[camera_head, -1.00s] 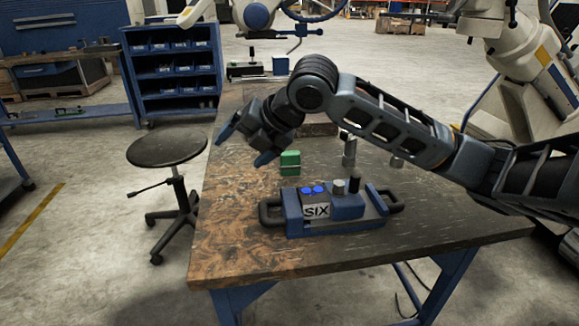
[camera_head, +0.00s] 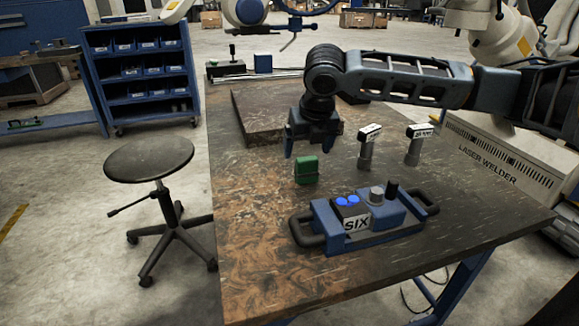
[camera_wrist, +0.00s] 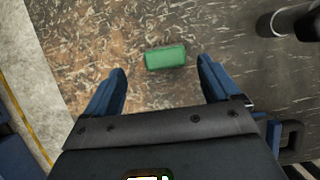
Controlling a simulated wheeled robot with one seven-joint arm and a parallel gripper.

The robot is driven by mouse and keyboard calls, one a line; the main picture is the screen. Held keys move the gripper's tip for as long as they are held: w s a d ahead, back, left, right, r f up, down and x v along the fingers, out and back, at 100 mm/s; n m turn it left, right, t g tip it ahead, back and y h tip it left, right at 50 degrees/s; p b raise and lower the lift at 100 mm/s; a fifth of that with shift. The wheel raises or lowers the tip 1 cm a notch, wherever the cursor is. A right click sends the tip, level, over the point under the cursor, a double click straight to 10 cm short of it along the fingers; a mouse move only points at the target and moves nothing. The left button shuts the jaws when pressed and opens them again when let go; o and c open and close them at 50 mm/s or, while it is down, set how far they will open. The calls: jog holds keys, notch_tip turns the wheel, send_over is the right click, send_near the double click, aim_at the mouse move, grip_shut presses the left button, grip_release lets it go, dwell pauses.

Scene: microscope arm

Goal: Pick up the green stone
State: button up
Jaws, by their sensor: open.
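The green stone (camera_head: 306,170) is a small rounded green block on the worktable, just behind the blue device. My gripper (camera_head: 312,150) points down over the table, a little above and behind the stone in the head view. Its blue fingers are spread apart with nothing between them. In the wrist view the green stone (camera_wrist: 166,57) lies ahead of the open gripper (camera_wrist: 163,78), roughly centred between the two fingertips and apart from both.
A blue device marked SIX (camera_head: 360,218) with side handles sits in front of the stone. Two upright posts with labelled tops (camera_head: 367,148) (camera_head: 416,146) stand to the right. A dark raised plate (camera_head: 262,115) lies behind. The table (camera_head: 255,235) is bare at the front left.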

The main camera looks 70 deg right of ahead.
aim_at(308, 159)
jog(key=shift+x, duration=1.5)
jog(key=x, duration=0.4)
jog(key=shift+s+d+f, duration=0.2)
jog(key=shift+s+f, duration=0.1)
jog(key=shift+f, duration=0.15)
jog(key=shift+c, duration=0.4)
jog(key=shift+r, duration=0.1)
jog(key=c, duration=1.1)
notch_tip(308, 159, up, 10)
